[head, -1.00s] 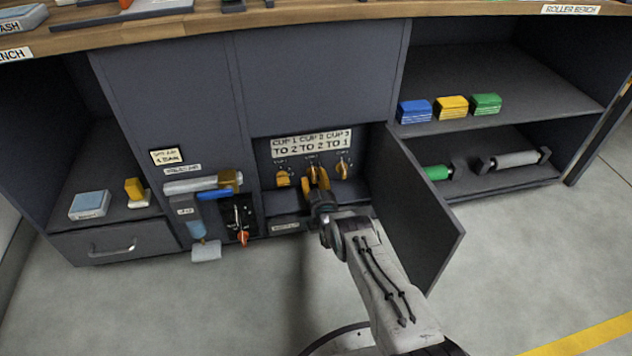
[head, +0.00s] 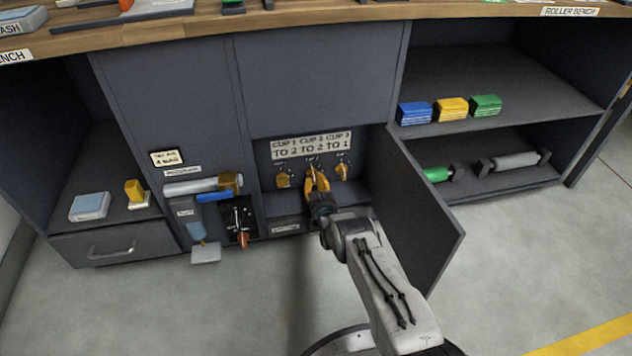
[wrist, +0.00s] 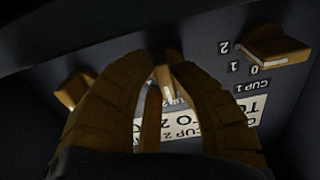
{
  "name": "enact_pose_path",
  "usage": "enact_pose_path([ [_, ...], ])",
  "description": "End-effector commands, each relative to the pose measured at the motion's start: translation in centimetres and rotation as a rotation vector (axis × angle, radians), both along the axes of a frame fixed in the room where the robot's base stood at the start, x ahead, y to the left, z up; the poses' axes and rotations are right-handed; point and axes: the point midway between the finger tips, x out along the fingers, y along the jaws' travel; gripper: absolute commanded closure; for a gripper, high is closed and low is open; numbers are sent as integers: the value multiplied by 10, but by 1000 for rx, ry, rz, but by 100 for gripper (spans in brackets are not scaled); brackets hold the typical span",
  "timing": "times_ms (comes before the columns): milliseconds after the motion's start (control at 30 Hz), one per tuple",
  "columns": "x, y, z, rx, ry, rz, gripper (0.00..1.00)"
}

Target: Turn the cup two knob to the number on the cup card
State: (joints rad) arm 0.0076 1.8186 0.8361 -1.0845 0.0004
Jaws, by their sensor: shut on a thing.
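The cup card (head: 311,146) on the recessed panel reads cup 1 to 2, cup 2 to 2, cup 3 to 1. My gripper (head: 316,174) is at the middle of three orange knobs, with its orange fingers shut on the cup two knob (wrist: 163,78). The fingers mostly hide that knob in the head view, and its pointer setting cannot be read. The cup one knob (head: 283,181) is to the left and the cup three knob (head: 343,172) to the right. In the upside-down wrist view, the cup one knob (wrist: 272,46) is at right beside marks 0, 1 and 2.
An open cabinet door (head: 425,205) stands close to the right of my arm. A lever panel (head: 238,222) and a blue-and-grey dispenser (head: 198,225) are to the left. Shelves at right hold blue, yellow and green blocks (head: 451,108). The floor in front is clear.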

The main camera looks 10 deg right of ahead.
Motion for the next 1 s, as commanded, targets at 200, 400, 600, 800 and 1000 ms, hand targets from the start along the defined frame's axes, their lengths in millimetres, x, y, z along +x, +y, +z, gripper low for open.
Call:
enact_pose_path([
  [200, 0, 2, -1, 35, 2, 2, 100],
  [400, 0, 2, -1, 147, 1, 3, 100],
  [600, 0, 3, -2, 323, 0, 4, 100],
  [800, 0, 4, -3, 514, -1, 5, 100],
  [1000, 0, 5, -3, 704, -1, 7, 100],
])
